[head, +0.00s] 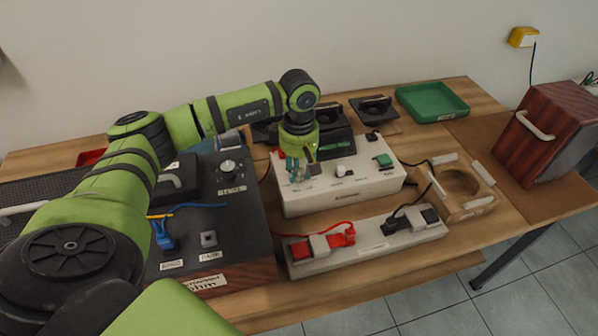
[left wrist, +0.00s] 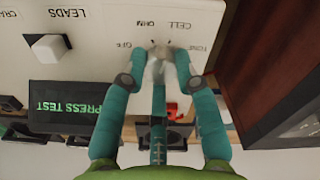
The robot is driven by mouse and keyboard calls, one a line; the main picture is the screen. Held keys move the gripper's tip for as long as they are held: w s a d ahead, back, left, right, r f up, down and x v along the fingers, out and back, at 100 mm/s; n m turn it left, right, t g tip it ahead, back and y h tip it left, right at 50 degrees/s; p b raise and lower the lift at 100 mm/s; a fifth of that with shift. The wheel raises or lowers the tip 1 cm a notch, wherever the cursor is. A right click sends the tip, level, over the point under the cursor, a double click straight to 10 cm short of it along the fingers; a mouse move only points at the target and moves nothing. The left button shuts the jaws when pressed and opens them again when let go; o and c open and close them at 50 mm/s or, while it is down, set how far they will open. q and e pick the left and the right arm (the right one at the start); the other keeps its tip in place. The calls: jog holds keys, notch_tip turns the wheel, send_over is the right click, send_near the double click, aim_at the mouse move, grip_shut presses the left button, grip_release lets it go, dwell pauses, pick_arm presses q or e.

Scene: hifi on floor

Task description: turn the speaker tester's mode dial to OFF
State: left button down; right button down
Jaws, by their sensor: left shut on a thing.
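The speaker tester is a white box (head: 345,202) on the table, with a white knob (head: 345,171) and a green part (head: 383,160) on top. Its mode dial (left wrist: 160,66) is pale and mostly hidden by my fingers. Around it in the left wrist view I read OFF, OHM, CELL and TONE, upside down. OFF is left of the dial there and TONE right. My left gripper (head: 298,172), with teal fingers, comes down over the tester's left end. It is shut on the dial in the left wrist view (left wrist: 160,78). The dial's pointing direction is unclear. My right gripper is not in view.
Left of the tester stands a dark panel (head: 240,228) with a knob and a blue lead. In front lies a white strip (head: 365,246) with red and black clips. A wooden block with a round hole (head: 478,205), green tray (head: 432,100) and reddish wooden box (head: 545,135) are right.

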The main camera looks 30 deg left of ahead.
pick_arm(q)
jog(key=n+b, duration=0.1)
jog(key=n, duration=0.3)
jog(key=shift+f+n, duration=0.1)
jog(key=shift+n, duration=0.2)
jog(key=n+b, duration=0.1)
jog(key=n, duration=0.2)
jog(key=shift+n, duration=0.3)
jog(key=n+b, duration=0.1)
jog(key=n, duration=0.3)
jog(key=shift+n, duration=1.9)
jog(key=c, duration=0.9)
grip_release()
